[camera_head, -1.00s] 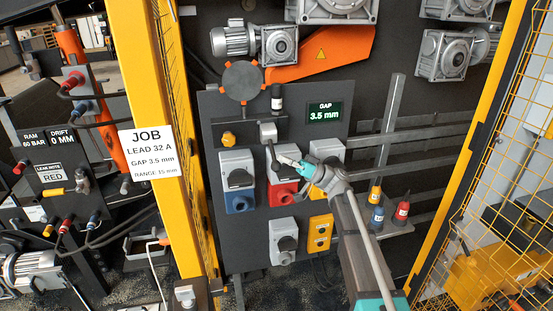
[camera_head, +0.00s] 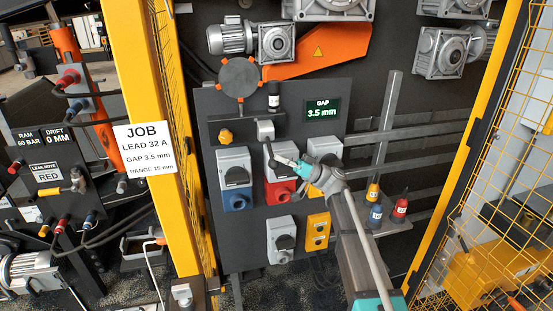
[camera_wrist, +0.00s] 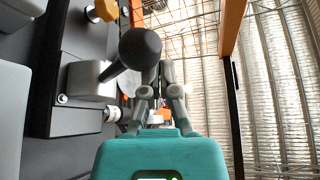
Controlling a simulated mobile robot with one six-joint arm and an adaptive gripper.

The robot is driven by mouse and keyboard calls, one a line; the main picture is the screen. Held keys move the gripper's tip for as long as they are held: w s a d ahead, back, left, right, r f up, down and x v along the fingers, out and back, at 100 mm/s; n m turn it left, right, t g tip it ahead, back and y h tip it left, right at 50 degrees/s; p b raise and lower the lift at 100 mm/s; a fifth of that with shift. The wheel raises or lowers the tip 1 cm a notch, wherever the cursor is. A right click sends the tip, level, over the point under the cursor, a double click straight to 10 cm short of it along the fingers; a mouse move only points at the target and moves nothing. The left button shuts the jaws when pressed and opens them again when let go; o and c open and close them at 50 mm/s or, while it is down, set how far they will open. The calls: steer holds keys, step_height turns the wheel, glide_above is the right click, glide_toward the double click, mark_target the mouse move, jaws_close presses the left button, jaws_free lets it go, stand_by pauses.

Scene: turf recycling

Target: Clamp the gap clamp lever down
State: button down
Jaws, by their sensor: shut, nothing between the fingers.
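The gap clamp lever shows in the wrist view as a black ball knob (camera_wrist: 140,48) on a short dark rod. The rod comes out of a grey block (camera_wrist: 92,80), which also shows in the head view (camera_head: 265,130) on the dark panel. In the head view the lever hangs down from the block. My gripper (camera_head: 284,161) is shut and empty, close beside the lever's lower end. In the wrist view the knob partly covers my gripper's fingers (camera_wrist: 161,85). I cannot tell whether they touch it. The gap display (camera_head: 322,112) reads 3.5 mm.
Several switch boxes sit around the lever, among them a blue-based one (camera_head: 236,180) and a red-based one (camera_head: 280,175). A yellow knob (camera_head: 225,136) is at the left. Grey rails (camera_head: 410,135) are at the right. A yellow post (camera_head: 160,130) bounds the left side.

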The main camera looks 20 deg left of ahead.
steer(key=shift+d+r+p, duration=0.65)
steer(key=shift+r+p, duration=1.15)
steer(key=shift+r, duration=0.15)
steer(key=w+d+f+b, duration=0.5)
steer(key=d, duration=0.1)
steer(key=shift+w, duration=0.25)
steer(key=shift+d, duration=0.1)
steer(key=s+d+f+m+t+h, duration=0.4)
steer(key=s+d+f+m+h, duration=0.15)
steer(key=f, duration=0.35)
steer(key=s+d+f+m+t+h, duration=0.3)
steer(key=s+d+f+m+h, duration=0.25)
steer(key=f, duration=0.35)
steer(key=s+d+f+m+t+h, duration=0.1)
steer(key=s+d+f+m+h, duration=0.1)
steer(key=d, duration=0.5)
steer(key=s+d+f+m+h+p, duration=0.1)
steer(key=s+d+f+m+h, duration=0.2)
steer(key=d+h, duration=0.2)
steer(key=s+d+f+m+t+h, duration=0.1)
steer(key=s+d+f+m+h, duration=0.1)
steer(key=d, duration=0.8)
steer(key=shift+s+d+f+m+t+h, duration=0.3)
steer(key=shift+s+f+h, duration=0.3)
steer(key=shift+s+h, duration=0.3)
